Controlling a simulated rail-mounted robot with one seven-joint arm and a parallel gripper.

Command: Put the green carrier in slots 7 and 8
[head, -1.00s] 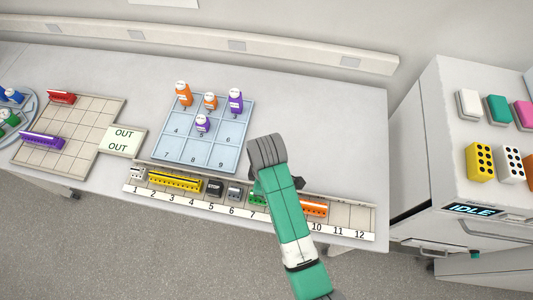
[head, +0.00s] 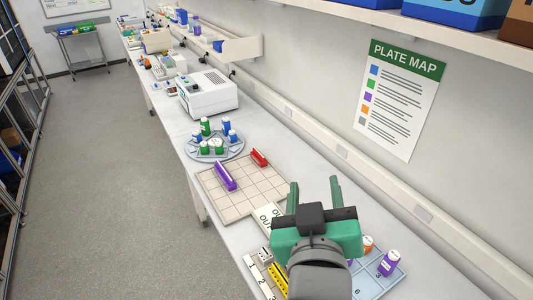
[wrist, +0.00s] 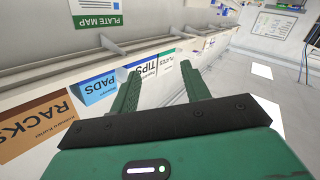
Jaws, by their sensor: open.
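My gripper (head: 314,181) is up in front of the bench in the head view, its two green fingers apart with nothing between them. The open fingers also show in the wrist view (wrist: 160,70), pointing toward the wall and shelf. The green carrier is not visible in either current view. The numbered slot rail (head: 253,269) shows only its low-numbered end at the bottom of the head view. Slots 7 and 8 are out of sight. A yellow carrier (head: 278,278) and a small white carrier (head: 265,255) sit on the rail.
A beige grid board (head: 245,203) holds a purple carrier (head: 225,176) and a red carrier (head: 259,158). A round bottle tray (head: 232,152) and a white machine (head: 208,94) stand farther along. Bottles stand on the blue pad (head: 373,281), partly behind my arm. A shelf runs above.

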